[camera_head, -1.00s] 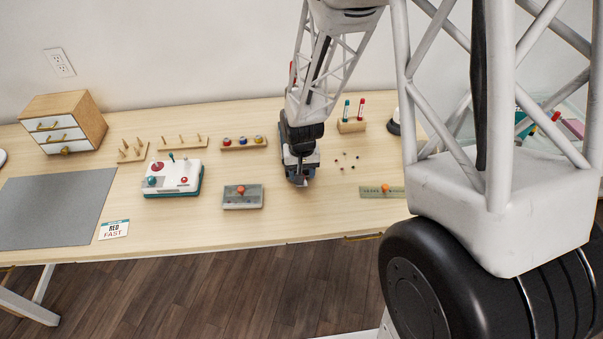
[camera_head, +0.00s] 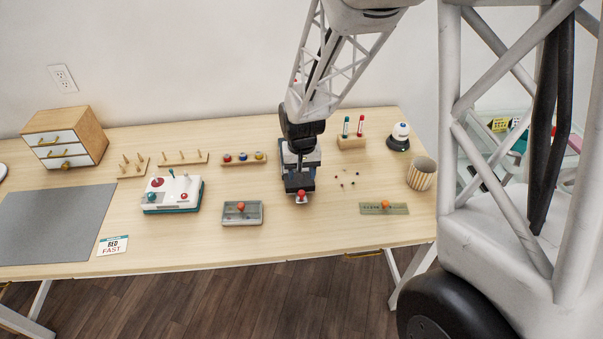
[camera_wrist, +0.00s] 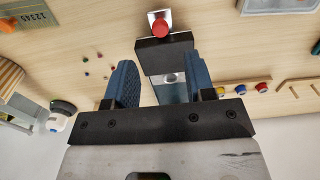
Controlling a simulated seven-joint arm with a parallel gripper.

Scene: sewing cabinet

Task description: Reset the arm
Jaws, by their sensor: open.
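My gripper (camera_head: 300,182) hangs over the middle of the table in the head view, pointing down. In the wrist view its two blue fingers (camera_wrist: 160,70) stand apart, with a clear gap between them. A red-topped part (camera_wrist: 160,26) on a small pale plate shows beyond the fingertips, beside a black block (camera_wrist: 165,52). The red-topped part also shows in the head view (camera_head: 301,196), just in front of the gripper. I see no object pinched between the fingers. Whether the gripper touches the black block cannot be told.
A grey box with an orange knob (camera_head: 242,212) and a white-and-teal device (camera_head: 172,193) stand to the left. A rack of spools (camera_head: 243,159), a holder with two markers (camera_head: 351,142), a striped cup (camera_head: 421,173) and a green ruler (camera_head: 384,208) are also near.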

